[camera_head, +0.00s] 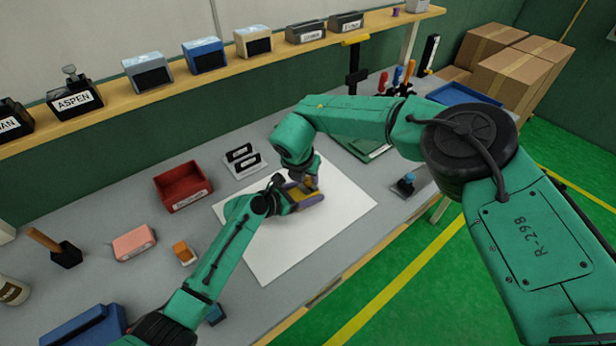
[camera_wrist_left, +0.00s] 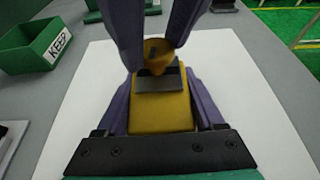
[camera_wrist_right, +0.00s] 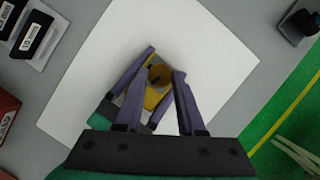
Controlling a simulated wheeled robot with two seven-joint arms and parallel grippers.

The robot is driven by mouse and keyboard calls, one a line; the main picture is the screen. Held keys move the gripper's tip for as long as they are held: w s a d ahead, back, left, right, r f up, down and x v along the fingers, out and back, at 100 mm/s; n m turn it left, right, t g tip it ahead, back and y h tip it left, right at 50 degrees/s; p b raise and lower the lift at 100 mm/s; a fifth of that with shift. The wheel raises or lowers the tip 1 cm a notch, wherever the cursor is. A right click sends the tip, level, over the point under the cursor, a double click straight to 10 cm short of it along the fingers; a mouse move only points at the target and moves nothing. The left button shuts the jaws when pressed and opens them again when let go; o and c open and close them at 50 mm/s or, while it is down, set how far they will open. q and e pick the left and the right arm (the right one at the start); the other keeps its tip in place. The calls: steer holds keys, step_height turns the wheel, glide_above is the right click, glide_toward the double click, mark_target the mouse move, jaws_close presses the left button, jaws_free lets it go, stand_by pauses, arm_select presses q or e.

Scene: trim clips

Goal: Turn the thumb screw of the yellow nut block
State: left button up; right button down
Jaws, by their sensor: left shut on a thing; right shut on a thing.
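The yellow nut block (camera_head: 304,194) is above the white sheet near the bench's middle. It fills the centre of the left wrist view (camera_wrist_left: 160,112), with a dark grey plate on its upper face. My left gripper (camera_head: 296,199) is shut on the block, a purple finger on each side. The round, brownish-yellow thumb screw (camera_wrist_left: 158,52) stands at the block's far end. It also shows in the right wrist view (camera_wrist_right: 160,75). My right gripper (camera_wrist_right: 164,77) comes from above and is shut on the thumb screw. In the head view, the fingers partly hide the block.
The white sheet (camera_head: 270,255) is otherwise bare. A red bin (camera_head: 183,188) and two black-faced label stands (camera_head: 243,160) are to its left and behind. A pink block (camera_head: 134,242) and an orange block (camera_head: 183,253) lie left.

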steer(key=shift+w+m+h, duration=0.15)
steer(key=shift+m+h, duration=0.45)
steer(key=shift+m, duration=0.9)
steer(key=shift+g, duration=0.3)
steer(key=c, duration=0.5)
jaws_free()
steer(key=shift+a+r, duration=0.1)
steer(key=v, duration=1.2)
